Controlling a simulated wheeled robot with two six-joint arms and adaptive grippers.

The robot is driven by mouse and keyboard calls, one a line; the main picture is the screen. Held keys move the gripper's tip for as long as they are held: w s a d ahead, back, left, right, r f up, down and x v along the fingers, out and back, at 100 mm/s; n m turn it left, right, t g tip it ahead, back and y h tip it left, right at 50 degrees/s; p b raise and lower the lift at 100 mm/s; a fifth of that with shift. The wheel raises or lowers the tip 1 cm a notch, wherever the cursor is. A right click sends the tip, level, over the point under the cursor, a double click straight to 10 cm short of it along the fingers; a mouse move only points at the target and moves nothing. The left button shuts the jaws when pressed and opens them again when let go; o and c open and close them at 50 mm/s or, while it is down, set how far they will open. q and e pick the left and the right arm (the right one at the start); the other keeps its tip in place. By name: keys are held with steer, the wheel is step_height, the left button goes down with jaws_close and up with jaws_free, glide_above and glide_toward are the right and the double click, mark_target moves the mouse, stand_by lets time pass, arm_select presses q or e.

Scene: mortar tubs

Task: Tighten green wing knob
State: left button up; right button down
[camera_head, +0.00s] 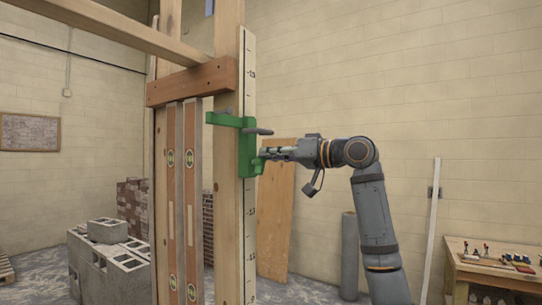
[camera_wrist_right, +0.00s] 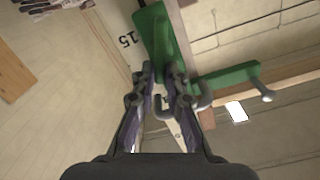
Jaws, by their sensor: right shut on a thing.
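A green clamp bracket (camera_head: 244,145) sits on the upright timber post beside a marked scale board (camera_head: 248,205). It also shows in the right wrist view (camera_wrist_right: 152,32). The green wing knob (camera_head: 257,165) is low on the bracket's right side. My right gripper (camera_head: 264,153) reaches in from the right and is shut at the knob. In the right wrist view its fingers (camera_wrist_right: 163,75) point at the bracket, and the knob between them is mostly hidden. A grey bar handle (camera_head: 258,131) sticks out above the gripper. My left gripper is not in view.
A wooden crosspiece (camera_head: 192,82) and two long spirit levels (camera_head: 193,200) stand left of the post. Concrete blocks (camera_head: 105,262) are at the lower left. A workbench (camera_head: 492,262) with small tools stands at the right. The floor between shows a grey roll (camera_head: 349,255).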

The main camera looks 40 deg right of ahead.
steer(key=shift+w+d+f+m+b, duration=0.15)
steer(key=shift+m+b, duration=0.3)
steer(key=shift+m, duration=1.7)
steer(key=shift+d+f+m+b, duration=0.2)
steer(key=shift+f+m+b, duration=0.15)
steer(key=shift+m, duration=1.85)
steer(key=shift+w+d+f+m+b, duration=0.15)
steer(key=shift+m+b, duration=0.35)
steer(key=shift+m, duration=1.65)
steer(key=shift+s, duration=0.1)
steer(key=c, duration=1.3)
jaws_free()
steer(key=shift+a, duration=0.3)
